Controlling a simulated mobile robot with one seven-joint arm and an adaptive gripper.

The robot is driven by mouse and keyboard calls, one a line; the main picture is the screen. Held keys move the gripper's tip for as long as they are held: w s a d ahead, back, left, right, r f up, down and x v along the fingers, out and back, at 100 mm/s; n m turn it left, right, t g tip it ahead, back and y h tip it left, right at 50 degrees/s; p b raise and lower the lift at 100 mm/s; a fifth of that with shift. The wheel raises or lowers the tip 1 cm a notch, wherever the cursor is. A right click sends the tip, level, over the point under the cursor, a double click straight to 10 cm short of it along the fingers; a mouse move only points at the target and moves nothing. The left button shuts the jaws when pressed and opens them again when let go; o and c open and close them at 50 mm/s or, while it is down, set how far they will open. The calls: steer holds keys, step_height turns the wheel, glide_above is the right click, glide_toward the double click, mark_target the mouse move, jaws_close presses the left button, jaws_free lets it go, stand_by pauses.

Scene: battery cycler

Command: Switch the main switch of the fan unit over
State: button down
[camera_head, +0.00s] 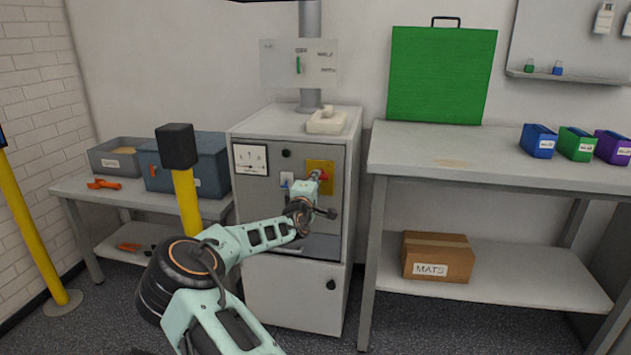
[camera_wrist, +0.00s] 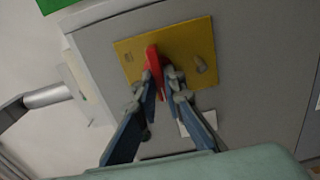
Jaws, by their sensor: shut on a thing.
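The grey fan unit cabinet (camera_head: 267,208) stands against the back wall. On its front is a yellow plate (camera_head: 327,165), which also fills the upper middle of the wrist view (camera_wrist: 190,45). A red switch handle (camera_wrist: 153,62) sticks out from this plate; its tip also shows in the head view (camera_head: 323,176). My gripper (camera_wrist: 160,82) is shut on the red handle, with a finger on each side of it. In the head view my gripper (camera_head: 313,178) reaches to the plate and hides part of the handle.
A white object (camera_head: 326,121) lies on top. A blue toolbox (camera_head: 212,165) stands on the left bench.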

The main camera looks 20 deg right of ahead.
stand_by(0.5)
steer(key=c, duration=2)
jaws_free()
steer(key=v, duration=1.2)
